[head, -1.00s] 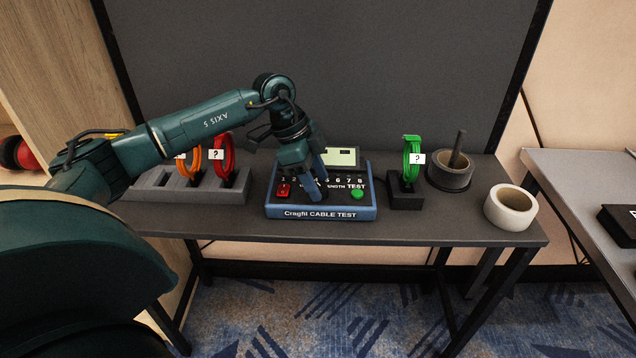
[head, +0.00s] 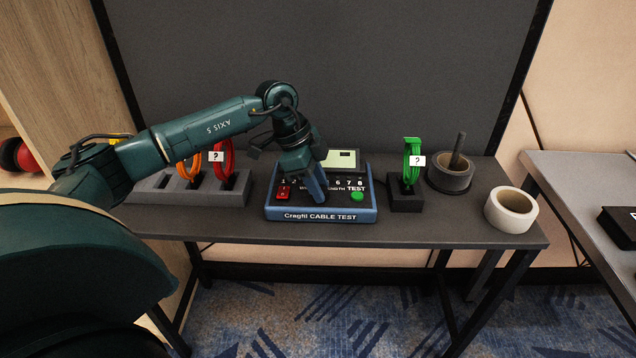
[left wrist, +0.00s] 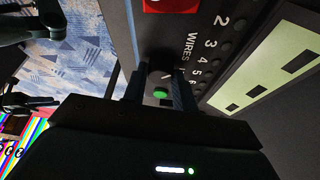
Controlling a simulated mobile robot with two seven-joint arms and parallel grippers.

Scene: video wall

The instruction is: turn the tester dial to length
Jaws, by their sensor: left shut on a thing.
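The blue Cragfit cable tester (head: 320,214) sits on the dark table in the head view. It has a red button (head: 284,191), a green TEST button (head: 357,196), numbered lights and a pale screen (head: 341,159). My left gripper (head: 318,198) points down onto the middle of its panel, shut on the dial, and hides it in the head view. In the left wrist view the dark dial (left wrist: 158,66) sits between the two fingers. The WIRES label shows beside it; the LENGTH label is partly covered in the head view. Where the dial points is unclear.
An orange coil and a red coil (head: 226,160) stand in a grey rack (head: 190,190) left of the tester. A green coil (head: 411,163) stands on a black holder to the right, then a dark roll (head: 450,177) and a white tape roll (head: 511,209).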

